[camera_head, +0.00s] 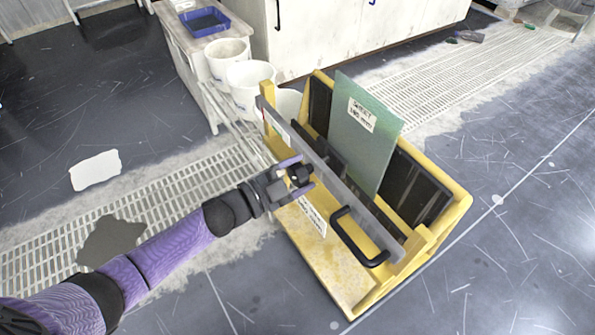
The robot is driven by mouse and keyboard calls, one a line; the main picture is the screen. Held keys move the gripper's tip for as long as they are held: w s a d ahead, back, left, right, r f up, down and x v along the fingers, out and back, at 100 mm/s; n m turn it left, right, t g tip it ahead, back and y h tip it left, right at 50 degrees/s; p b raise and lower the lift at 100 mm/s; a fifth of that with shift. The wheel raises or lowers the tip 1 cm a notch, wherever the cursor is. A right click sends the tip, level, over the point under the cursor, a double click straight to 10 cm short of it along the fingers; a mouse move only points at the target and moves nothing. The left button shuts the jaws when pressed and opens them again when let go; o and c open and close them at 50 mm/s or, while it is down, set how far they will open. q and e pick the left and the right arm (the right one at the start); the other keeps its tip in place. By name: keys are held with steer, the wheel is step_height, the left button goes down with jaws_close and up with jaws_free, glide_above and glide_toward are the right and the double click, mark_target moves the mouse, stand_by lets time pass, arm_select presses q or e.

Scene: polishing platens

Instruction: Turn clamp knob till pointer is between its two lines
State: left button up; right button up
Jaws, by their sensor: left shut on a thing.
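The clamp knob (300,174) is a small black knob on the near side of a yellow rack's long grey bar (318,165). My left gripper (296,177) reaches in from the left and is shut on the knob, its fingers on either side of it. A small white and coloured label (277,124) sits on the bar's upper left part. The pointer and its two lines are too small to make out. My right gripper is not in view.
The yellow rack (446,222) holds a green sheet (363,135) and dark panels. A black handle (352,240) sticks out right of the knob. White buckets (228,60) and a blue tray (204,21) stand behind. Floor grating (130,205) runs left; dark floor is open at right.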

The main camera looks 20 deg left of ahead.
arm_select(q)
steer(key=shift+f+m, duration=0.1)
steer(key=shift+m, duration=0.3)
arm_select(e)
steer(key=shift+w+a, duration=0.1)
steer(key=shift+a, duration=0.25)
arm_select(q)
steer(key=o, duration=1.2)
steer(key=shift+s+a, duration=0.1)
steer(key=p+v, duration=0.3)
steer(key=v, duration=0.6)
steer(key=shift+s+a, duration=0.2)
steer(key=shift+s, duration=0.1)
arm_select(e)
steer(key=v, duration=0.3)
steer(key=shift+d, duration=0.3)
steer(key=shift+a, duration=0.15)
